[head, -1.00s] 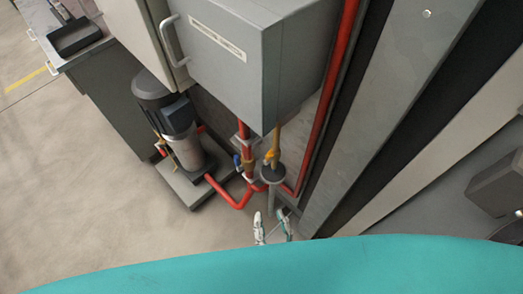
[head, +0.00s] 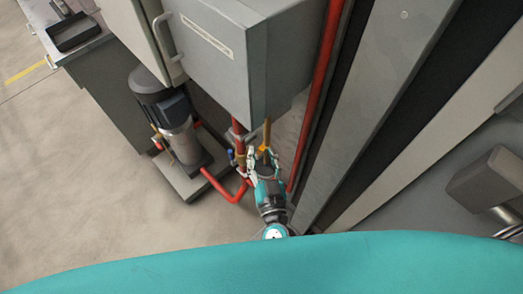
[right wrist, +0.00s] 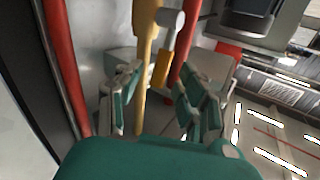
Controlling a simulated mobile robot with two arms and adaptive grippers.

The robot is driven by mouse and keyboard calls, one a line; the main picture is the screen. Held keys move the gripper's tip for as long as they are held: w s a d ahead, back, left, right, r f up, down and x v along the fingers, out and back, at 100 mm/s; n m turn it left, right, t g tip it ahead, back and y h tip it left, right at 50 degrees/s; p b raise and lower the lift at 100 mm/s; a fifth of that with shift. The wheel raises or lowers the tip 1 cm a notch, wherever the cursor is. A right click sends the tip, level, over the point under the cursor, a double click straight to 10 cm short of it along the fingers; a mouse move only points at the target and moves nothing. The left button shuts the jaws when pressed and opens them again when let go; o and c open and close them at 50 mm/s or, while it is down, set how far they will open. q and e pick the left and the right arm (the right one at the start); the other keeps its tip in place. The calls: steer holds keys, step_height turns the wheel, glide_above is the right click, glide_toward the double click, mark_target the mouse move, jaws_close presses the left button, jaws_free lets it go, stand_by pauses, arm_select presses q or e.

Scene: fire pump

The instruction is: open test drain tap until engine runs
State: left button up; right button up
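The test drain tap shows in the head view as a small yellow part (head: 265,148) on a thin brass pipe below the grey cabinet. In the right wrist view the yellow pipe (right wrist: 144,55) runs downward, with a short yellow lever (right wrist: 162,68) beside it under a grey knob-like end. My right gripper (head: 262,161) is at the tap. It also shows in the right wrist view (right wrist: 162,97), its two fingers apart, one on each side of the pipe and lever. Contact with the lever cannot be made out. My left gripper is not in view.
A grey cabinet (head: 235,55) with a handle hangs above the tap. Red pipes (head: 315,100) run beside it. The pump (head: 175,125) stands on a grey plinth to the left. A metal column (head: 385,110) is close on the right. The floor at left is clear.

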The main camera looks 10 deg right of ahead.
steer(key=shift+w, duration=0.65)
jaws_close()
